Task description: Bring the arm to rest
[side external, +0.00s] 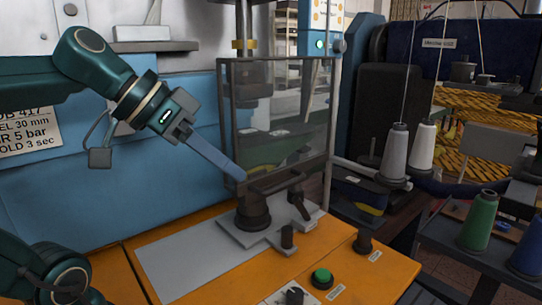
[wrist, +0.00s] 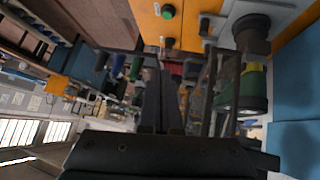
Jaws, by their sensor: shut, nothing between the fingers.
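My gripper (side external: 240,174) shows in the side external view as long blue-grey fingers pointing down and to the right. The fingers are together with nothing between them. Their tips are in front of the clear guard panel (side external: 290,105), above the dark round post (side external: 253,210) on the grey plate. I cannot tell whether the tips touch the panel. In the wrist view my gripper (wrist: 160,75) is a dark pair of closed fingers in the middle. The same post also shows in the wrist view (wrist: 252,30), at the upper right.
The orange bench (side external: 200,232) carries a grey plate (side external: 190,262), a green button (side external: 322,277) and small dark knobs. A blue machine body (side external: 100,195) stands behind. Thread cones (side external: 395,155) stand on a rack at the right. The left part of the plate is clear.

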